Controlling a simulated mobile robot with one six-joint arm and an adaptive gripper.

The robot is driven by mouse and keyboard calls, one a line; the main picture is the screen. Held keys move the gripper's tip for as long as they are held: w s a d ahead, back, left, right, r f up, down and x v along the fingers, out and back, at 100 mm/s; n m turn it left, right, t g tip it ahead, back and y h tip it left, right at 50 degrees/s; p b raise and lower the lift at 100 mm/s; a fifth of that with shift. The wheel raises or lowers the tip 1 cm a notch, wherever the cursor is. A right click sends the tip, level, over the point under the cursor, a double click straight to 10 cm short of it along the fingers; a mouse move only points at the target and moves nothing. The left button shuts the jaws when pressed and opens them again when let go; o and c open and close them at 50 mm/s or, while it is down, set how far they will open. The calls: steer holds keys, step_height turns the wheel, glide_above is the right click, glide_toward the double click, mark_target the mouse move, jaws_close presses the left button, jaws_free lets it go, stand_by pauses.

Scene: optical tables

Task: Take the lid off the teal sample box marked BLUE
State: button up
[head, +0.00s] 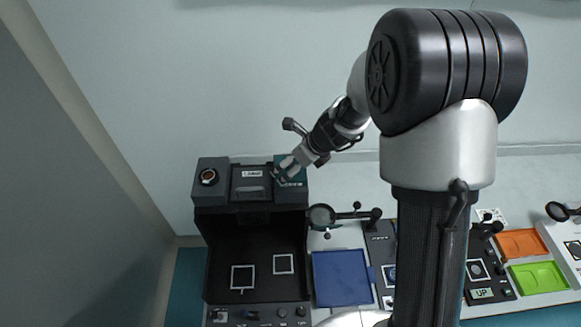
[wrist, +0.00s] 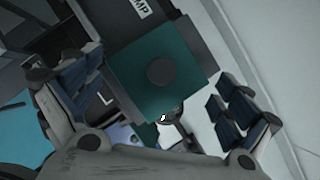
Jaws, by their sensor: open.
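The teal sample box (head: 294,183) stands on the right end of the dark housing's top. In the head view my gripper partly covers it, and the small marking on its front is too small to read. In the wrist view its square teal lid (wrist: 135,73) with a dark round knob (wrist: 161,72) fills the middle. The lid sits on the box. My gripper (head: 285,171) is above the box. In the wrist view its fingers (wrist: 158,80) are spread wide, one on each side of the lid, with nothing held between them. I cannot tell how high they are above it.
The dark housing (head: 256,222) has a labelled block (head: 252,183) beside the box and a round knob (head: 208,177) at its left. A magnifier (head: 321,216) on a post stands to the right. A blue tray (head: 342,278), an orange tray (head: 521,243) and a green tray (head: 538,277) lie lower right.

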steer(key=shift+c, duration=0.2)
steer(key=shift+s, duration=0.2)
steer(key=c, duration=1.2)
steer(key=shift+c, duration=0.2)
